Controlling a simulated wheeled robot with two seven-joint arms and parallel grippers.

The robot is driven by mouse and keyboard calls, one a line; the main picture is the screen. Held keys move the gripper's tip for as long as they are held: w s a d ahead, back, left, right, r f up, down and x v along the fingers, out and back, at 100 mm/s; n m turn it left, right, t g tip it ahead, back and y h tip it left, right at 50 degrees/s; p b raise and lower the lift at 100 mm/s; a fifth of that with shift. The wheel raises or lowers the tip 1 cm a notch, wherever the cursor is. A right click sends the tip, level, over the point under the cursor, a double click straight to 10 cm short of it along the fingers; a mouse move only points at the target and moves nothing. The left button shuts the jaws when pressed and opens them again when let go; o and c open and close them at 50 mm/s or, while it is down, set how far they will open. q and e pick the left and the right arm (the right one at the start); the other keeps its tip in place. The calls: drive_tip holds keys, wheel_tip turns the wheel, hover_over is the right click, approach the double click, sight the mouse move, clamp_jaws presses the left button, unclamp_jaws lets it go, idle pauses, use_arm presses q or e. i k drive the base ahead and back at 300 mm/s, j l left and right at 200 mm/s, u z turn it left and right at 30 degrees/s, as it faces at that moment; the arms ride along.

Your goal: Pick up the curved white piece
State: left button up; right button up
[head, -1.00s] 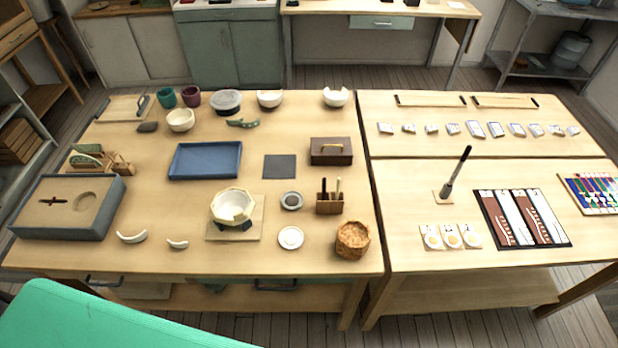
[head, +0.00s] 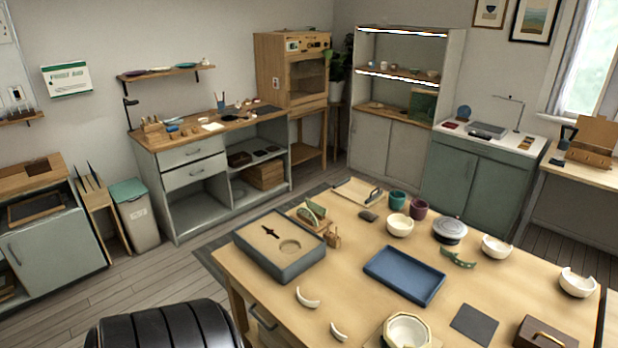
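Two curved white pieces lie on the wooden worktable near its front left edge in the head view. The larger curved white piece (head: 307,298) is a crescent shape lying below the blue-grey box. The smaller curved white piece (head: 338,331) lies to its lower right, close to the bottom of the picture. Nothing touches either curved piece. Neither of my grippers is in view.
The blue-grey box (head: 279,244) and an empty blue tray (head: 404,276) stand on the worktable (head: 345,290). Bowls and cups stand along its far side. The surface around the curved pieces is clear. A cabinet bench (head: 190,160) stands behind left, with bare floor before it.

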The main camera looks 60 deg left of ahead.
sight(311, 304)
drive_tip(key=u, duration=1.8)
